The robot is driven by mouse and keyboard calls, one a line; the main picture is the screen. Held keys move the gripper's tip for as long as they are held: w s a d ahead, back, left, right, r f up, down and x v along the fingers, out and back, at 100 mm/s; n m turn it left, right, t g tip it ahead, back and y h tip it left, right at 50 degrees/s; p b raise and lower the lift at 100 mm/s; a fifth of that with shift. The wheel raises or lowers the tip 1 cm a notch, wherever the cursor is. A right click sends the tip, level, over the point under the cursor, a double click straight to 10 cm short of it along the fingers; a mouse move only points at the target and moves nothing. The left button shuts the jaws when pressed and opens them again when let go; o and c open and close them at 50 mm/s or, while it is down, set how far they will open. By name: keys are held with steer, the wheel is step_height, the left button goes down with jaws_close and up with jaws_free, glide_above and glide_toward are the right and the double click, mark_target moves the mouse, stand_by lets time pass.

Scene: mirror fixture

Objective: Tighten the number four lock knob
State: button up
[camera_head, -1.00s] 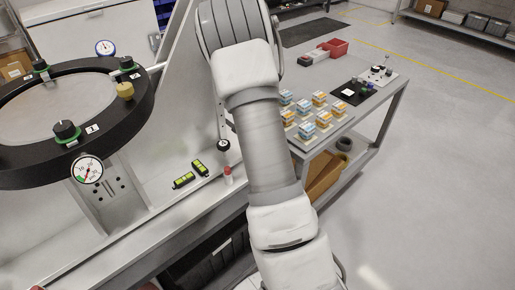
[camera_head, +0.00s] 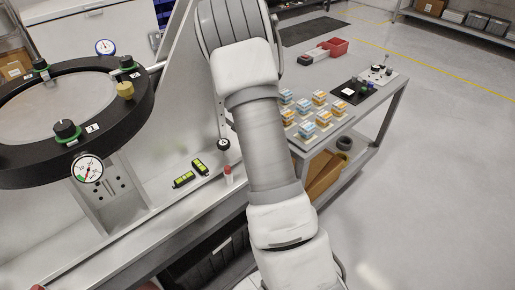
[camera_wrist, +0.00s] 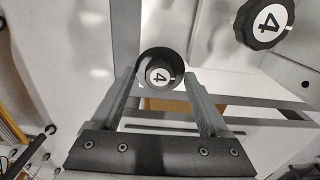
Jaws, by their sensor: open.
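A second, larger-looking black knob marked 4 (camera_wrist: 265,20) with a scalloped rim is at the upper right, outside the jaws. In the head view, my arm hides the gripper. A small black knob (camera_head: 223,144) shows just left of my arm, but its number cannot be read.
Two yellow-green levels (camera_head: 184,180) lie on the bench. A side table (camera_head: 300,85) at right holds several small boxes.

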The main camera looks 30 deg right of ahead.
step_height(320, 180, up, 8)
steer(key=shift+f+p, duration=0.25)
steer(key=shift+p, duration=0.05)
steer(key=shift+s, duration=0.1)
stand_by(0.5)
